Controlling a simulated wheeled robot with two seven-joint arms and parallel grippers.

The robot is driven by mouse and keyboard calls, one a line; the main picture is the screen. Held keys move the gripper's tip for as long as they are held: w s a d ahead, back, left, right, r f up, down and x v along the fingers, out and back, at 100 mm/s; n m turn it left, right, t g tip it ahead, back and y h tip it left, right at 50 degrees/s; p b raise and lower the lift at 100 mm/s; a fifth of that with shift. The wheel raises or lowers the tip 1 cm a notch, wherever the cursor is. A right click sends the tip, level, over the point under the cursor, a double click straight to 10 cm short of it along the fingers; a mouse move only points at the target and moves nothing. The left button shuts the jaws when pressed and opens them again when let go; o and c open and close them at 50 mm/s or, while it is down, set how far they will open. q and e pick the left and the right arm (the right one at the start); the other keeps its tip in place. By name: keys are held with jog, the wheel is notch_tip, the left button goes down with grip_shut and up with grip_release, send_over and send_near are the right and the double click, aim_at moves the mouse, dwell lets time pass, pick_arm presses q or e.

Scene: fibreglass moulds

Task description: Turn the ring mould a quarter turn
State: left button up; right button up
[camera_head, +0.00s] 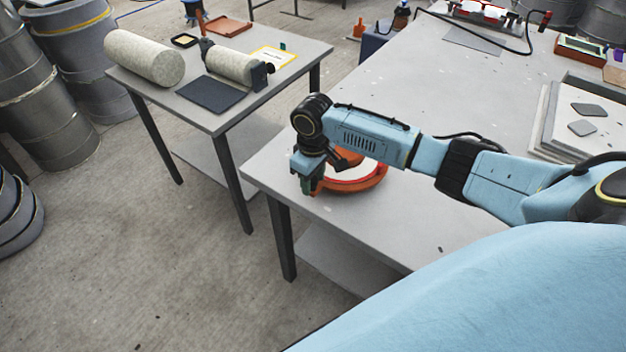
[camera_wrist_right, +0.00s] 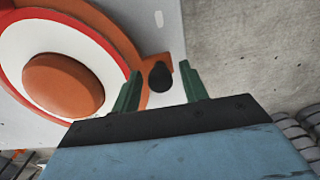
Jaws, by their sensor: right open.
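The ring mould (camera_head: 362,184) is an orange round form with a red and white ring. It lies on the near left corner of the grey table and is partly hidden by my right arm. The right wrist view shows the ring mould (camera_wrist_right: 100,62) with an orange hub in its middle and an orange tab at its edge bearing a black knob (camera_wrist_right: 160,78). My right gripper (camera_head: 307,188) is at the mould's left edge. In the right wrist view its green fingers (camera_wrist_right: 161,70) are open, one on either side of the knob, with gaps showing. My left gripper is out of view.
A second table (camera_head: 290,50) at the left holds a pale roll (camera_head: 145,58), another roll on a stand and a dark mat (camera_head: 210,94). White square moulds (camera_head: 590,135) lie at the right. The big table's middle (camera_head: 430,80) is clear.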

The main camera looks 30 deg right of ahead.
jog(key=shift+f, duration=0.2)
grip_shut()
dwell(0.4)
